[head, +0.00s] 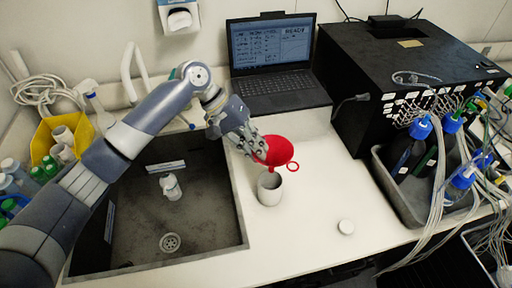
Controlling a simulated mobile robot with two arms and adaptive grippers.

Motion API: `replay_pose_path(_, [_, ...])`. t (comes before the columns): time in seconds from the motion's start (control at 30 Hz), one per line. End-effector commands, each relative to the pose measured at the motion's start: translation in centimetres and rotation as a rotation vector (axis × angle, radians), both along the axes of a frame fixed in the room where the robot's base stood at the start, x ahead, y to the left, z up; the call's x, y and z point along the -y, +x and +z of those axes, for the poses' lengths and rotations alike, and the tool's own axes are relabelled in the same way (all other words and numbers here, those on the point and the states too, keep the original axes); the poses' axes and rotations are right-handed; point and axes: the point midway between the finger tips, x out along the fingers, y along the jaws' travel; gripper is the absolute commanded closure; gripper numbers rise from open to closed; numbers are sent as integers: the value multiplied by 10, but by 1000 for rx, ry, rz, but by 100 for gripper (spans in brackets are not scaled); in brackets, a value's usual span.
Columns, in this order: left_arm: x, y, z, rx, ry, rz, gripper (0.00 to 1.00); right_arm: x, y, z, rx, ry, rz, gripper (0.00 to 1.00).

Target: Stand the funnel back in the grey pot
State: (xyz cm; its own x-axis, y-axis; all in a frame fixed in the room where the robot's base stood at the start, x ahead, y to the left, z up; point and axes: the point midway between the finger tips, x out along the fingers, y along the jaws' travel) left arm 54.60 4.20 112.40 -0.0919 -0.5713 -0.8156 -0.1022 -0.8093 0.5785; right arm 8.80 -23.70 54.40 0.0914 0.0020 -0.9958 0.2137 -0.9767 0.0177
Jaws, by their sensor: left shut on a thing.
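The red funnel (279,150) is held by my left gripper (258,148), which is shut on its left side. The funnel's wide mouth faces up and its ring tab sticks out at the right. Its narrow end points down toward the opening of the grey pot (269,190), which stands upright on the white bench. The spout tip is at or just above the pot's rim; I cannot tell whether it is inside. My right gripper is not in view.
A dark sink (205,225) lies left of the pot. A laptop (275,70) stands behind. A black box (400,80) and a grey tray of blue-capped bottles (440,200) are at the right.

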Motion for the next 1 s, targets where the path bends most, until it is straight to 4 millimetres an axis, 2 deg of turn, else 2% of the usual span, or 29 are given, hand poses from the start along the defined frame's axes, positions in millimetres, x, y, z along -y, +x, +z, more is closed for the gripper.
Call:
replay_pose_path(0.03, [0,0,-8,1,0,1,100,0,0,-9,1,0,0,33])
replay_pose_path(0.43, [0,0,-37,1,-1,1,100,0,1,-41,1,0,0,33])
replay_pose_path(1.0, [0,0,-80,-2,-1,0,100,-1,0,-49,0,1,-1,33])
